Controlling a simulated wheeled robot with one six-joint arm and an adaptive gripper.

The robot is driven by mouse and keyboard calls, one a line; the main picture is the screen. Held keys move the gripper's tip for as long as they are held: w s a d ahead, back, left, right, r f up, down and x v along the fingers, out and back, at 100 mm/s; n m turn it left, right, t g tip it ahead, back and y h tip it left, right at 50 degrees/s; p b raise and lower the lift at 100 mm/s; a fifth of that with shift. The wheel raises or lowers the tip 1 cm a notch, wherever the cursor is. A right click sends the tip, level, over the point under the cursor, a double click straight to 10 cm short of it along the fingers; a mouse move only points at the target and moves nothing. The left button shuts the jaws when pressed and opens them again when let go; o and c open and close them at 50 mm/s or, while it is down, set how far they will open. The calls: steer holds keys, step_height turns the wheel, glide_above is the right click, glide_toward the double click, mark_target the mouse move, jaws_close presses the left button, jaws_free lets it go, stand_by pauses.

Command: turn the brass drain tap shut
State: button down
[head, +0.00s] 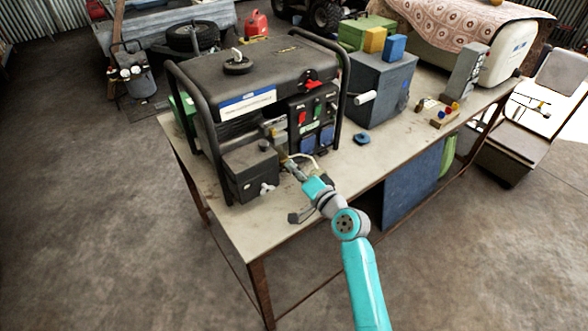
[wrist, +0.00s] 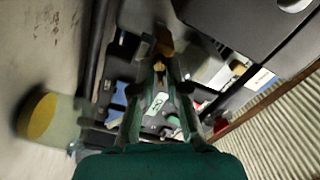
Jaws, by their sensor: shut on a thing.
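The generator (head: 250,75) stands on the bench in a black tube frame. The brass drain tap (wrist: 163,42) shows in the wrist view at the tips of my gripper (wrist: 160,68). The fingers close in on its small brass handle (wrist: 158,66). In the head view my gripper (head: 288,165) reaches the generator's lower front, beside the dark grey box (head: 250,172). There the tap is small and mostly hidden by the fingers. I cannot tell the handle's exact angle.
The bench top (head: 240,226) is clear at its front left corner. A blue item (head: 362,138) lies right of the generator, before a grey box (head: 380,85). A blurred pale cylinder with a yellow end (wrist: 42,116) is left in the wrist view.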

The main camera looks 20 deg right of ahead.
steer(key=m, duration=0.5)
steer(key=shift+d+f, duration=0.1)
steer(key=shift+m, duration=0.3)
stand_by(0.4)
steer(key=c, duration=1.3)
jaws_free()
steer(key=shift+o, duration=0.2)
steer(key=v, duration=1.2)
